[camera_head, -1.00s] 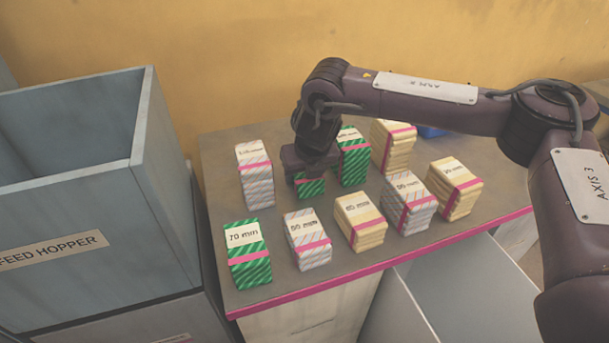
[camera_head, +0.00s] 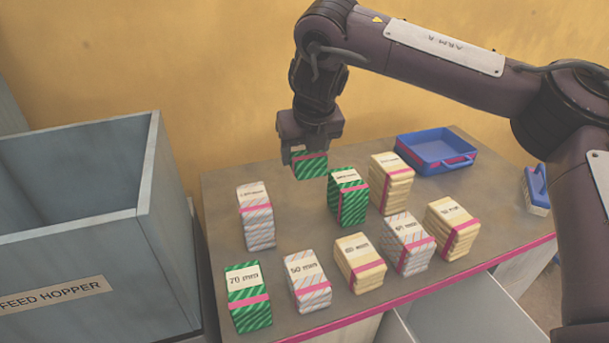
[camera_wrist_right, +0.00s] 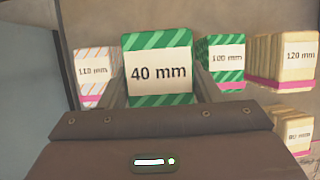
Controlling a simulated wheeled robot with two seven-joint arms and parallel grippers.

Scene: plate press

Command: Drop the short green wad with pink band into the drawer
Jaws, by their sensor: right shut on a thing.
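My right gripper (camera_head: 310,146) is shut on a short green striped wad (camera_head: 310,167) and holds it above the table. In the right wrist view this wad (camera_wrist_right: 158,98) has a white label reading 40 mm; no pink band shows on its visible part. Two taller green wads with pink bands stand on the table: one marked 70 mm (camera_head: 249,313) at the front left, and one marked 100 mm (camera_wrist_right: 224,79), which in the head view stands right of my gripper (camera_head: 348,208). An open grey drawer (camera_head: 460,318) shows at the lower right, partly cut off. My left gripper is out of view.
Several white and cream banded wads stand in rows on the grey table (camera_head: 215,205). A blue tray (camera_head: 455,166) lies at the back right, with a blue-handled item (camera_head: 537,188) beside it. The tall FEED HOPPER (camera_head: 160,240) stands at the left.

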